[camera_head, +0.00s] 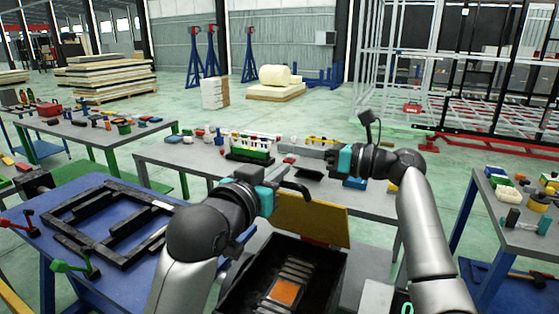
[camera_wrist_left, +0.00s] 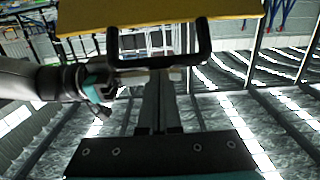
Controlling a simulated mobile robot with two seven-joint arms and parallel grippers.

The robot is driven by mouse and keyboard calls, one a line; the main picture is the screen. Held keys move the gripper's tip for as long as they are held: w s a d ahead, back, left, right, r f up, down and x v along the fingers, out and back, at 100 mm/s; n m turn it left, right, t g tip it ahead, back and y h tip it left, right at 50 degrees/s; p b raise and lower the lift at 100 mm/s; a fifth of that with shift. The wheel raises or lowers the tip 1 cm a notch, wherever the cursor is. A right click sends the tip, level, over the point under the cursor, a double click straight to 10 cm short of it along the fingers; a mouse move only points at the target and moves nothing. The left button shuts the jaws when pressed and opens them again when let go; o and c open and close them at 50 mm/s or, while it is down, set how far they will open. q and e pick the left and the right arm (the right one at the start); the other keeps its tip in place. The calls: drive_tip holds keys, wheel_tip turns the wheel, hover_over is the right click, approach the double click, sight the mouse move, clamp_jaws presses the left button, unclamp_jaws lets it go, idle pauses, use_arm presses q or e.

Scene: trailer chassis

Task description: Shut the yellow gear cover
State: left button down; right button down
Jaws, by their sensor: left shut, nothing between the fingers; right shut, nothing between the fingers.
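The yellow gear cover (camera_head: 312,222) stands raised at the far edge of a black open box (camera_head: 240,285) with an orange and grey part inside. A black curved handle (camera_head: 297,187) shows at the cover's upper edge. In the left wrist view the yellow panel (camera_wrist_left: 160,14) fills the top, with the U-shaped black handle (camera_wrist_left: 205,45) below it. My left gripper (camera_head: 277,187) is shut and empty beside the handle; I cannot tell whether they touch. Its fingers (camera_wrist_left: 162,78) show in the wrist view. My right gripper (camera_head: 331,156) is shut and empty, beyond the cover over the grey table.
The grey table (camera_head: 165,156) behind the cover holds several small parts. A blue table (camera_head: 110,275) with a black frame (camera_head: 105,222) stands at the left. Another grey table (camera_head: 490,215) with parts is at the right. Green floor lies open farther back.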

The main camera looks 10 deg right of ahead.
use_arm(q)
drive_tip(key=shift+s+a+f, duration=0.15)
drive_tip(key=shift+s+f, duration=0.15)
drive_tip(key=shift+f, duration=0.1)
drive_tip(key=shift+a+f, duration=0.1)
drive_tip(key=shift+s+a+f, duration=0.5)
drive_tip(key=shift+s+f, duration=0.15)
drive_tip(key=shift+s, duration=0.2)
use_arm(e)
drive_tip(key=c, duration=1.5)
unclamp_jaws()
drive_tip(key=o, duration=0.7)
drive_tip(key=shift+c, duration=0.2)
